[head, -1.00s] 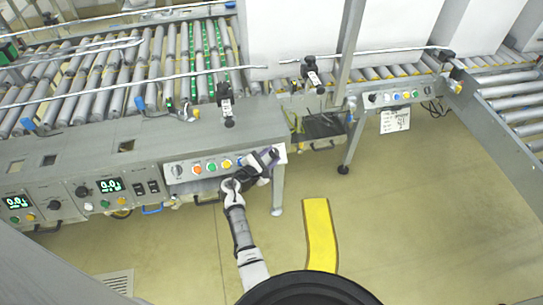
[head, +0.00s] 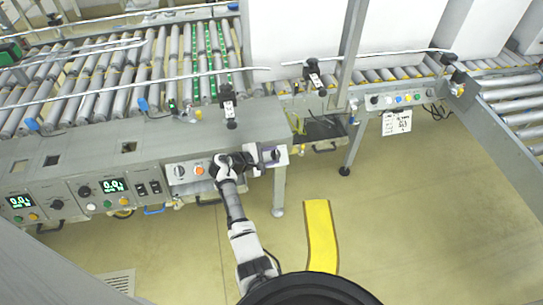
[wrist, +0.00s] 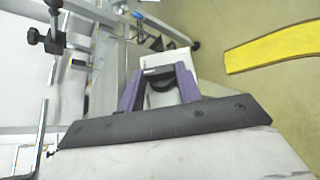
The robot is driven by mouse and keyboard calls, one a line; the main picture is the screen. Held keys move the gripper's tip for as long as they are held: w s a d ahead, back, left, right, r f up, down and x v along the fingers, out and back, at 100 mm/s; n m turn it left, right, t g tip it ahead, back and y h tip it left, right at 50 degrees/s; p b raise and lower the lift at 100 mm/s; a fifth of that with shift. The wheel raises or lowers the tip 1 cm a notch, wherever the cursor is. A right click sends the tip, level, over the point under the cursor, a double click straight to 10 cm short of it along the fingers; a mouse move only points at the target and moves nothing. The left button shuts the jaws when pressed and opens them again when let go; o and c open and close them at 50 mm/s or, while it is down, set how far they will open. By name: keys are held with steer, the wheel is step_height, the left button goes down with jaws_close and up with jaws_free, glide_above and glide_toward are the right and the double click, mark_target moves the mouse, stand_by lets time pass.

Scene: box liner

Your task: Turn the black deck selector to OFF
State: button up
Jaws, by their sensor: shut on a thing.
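The black deck selector (wrist: 160,98) is a dark rounded knob in the wrist view, against a pale plate. My gripper (wrist: 157,82) has one purple finger on each side of it and is shut on it. In the head view my gripper (head: 270,156) is at the right end of the grey control panel, and my arm hides part of that panel. The selector's pointer and its OFF marking cannot be read.
Left on the same panel are a grey rotary switch (head: 179,171) and an orange button (head: 198,170). Another control panel (head: 394,98) is at the right. A yellow floor strip (head: 320,235) lies on open floor. Roller conveyors run behind.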

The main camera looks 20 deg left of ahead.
steer(key=o, duration=1)
